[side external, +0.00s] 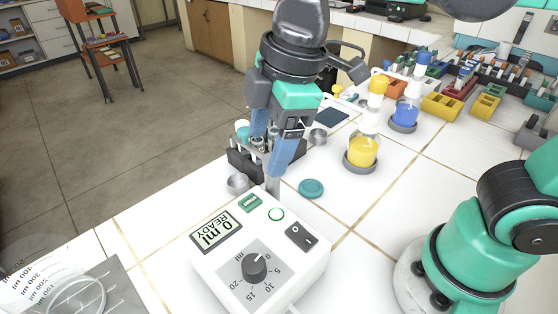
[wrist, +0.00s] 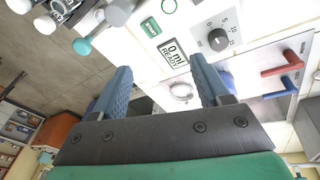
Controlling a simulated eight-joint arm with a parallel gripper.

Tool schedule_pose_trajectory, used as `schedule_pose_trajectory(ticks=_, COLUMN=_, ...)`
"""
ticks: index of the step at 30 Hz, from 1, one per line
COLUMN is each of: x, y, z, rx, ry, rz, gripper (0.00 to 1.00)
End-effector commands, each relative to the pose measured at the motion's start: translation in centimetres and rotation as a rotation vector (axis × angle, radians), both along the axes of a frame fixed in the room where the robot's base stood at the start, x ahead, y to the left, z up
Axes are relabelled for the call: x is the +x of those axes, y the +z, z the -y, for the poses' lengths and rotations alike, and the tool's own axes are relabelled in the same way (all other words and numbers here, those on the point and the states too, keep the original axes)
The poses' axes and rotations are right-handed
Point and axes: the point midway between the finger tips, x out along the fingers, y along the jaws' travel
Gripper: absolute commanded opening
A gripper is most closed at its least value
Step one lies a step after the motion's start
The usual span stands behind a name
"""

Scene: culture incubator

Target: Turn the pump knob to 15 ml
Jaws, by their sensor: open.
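The white pump box (side external: 215,270) stands at the front of the bench in the side view. Its dark round knob (side external: 255,268) sits on a grey dial marked 0, 5, 10, 15, 20 ml. The display (side external: 216,231) reads "0 ml READY". In the wrist view the knob (wrist: 218,39) is at the upper right and the display (wrist: 174,54) is left of it. My gripper (side external: 274,165) is open, fingers down, behind the pump box in the side view and apart from the knob. In the wrist view my gripper (wrist: 162,78) has nothing between its blue fingers.
A yellow bottle (side external: 362,152) and a blue bottle (side external: 405,112) stand farther right. White bench right of the pump is clear.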

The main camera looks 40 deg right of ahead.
Motion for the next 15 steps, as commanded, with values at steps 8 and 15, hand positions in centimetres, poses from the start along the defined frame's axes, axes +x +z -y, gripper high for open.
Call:
schedule_pose_trajectory(ticks=8, x=-4.6, y=-0.2, z=-7.5, rx=-0.193, ry=0.77, rz=-0.16, gripper=0.69)
schedule_pose_trajectory(ticks=15, x=-4.6, y=-4.2, z=-7.3, rx=-0.195, ry=0.779, rz=-0.162, gripper=0.69)
